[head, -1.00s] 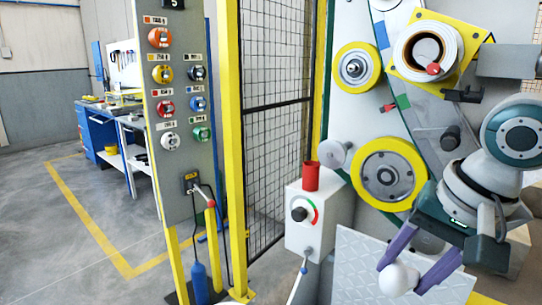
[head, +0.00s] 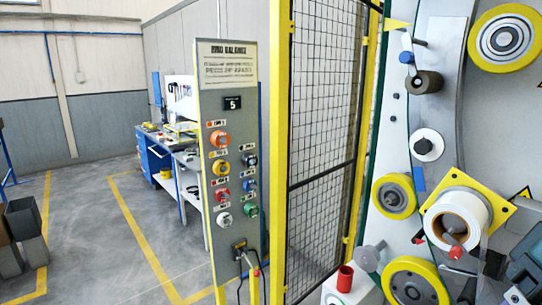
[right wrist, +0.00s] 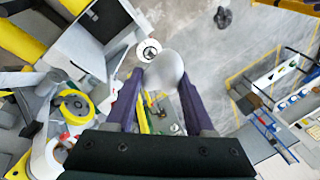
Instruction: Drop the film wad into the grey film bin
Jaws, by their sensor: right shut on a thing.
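The film wad (right wrist: 165,72) is a whitish, rounded lump. In the right wrist view it sits between the purple fingertips of my right gripper (right wrist: 160,84), which is shut on it, held up above the floor. Grey open boxes (head: 27,222) stand on the floor at the far left of the head view, cut by the frame edge; one may be the grey film bin, but I cannot tell which. My left gripper is not in view.
A button panel (head: 230,170) and a yellow-posted mesh fence (head: 322,130) stand mid-view. The wrapping machine with its white film roll (head: 458,217) fills the right. A blue workbench (head: 158,158) is behind. The floor between the boxes and panel is clear, with yellow lines.

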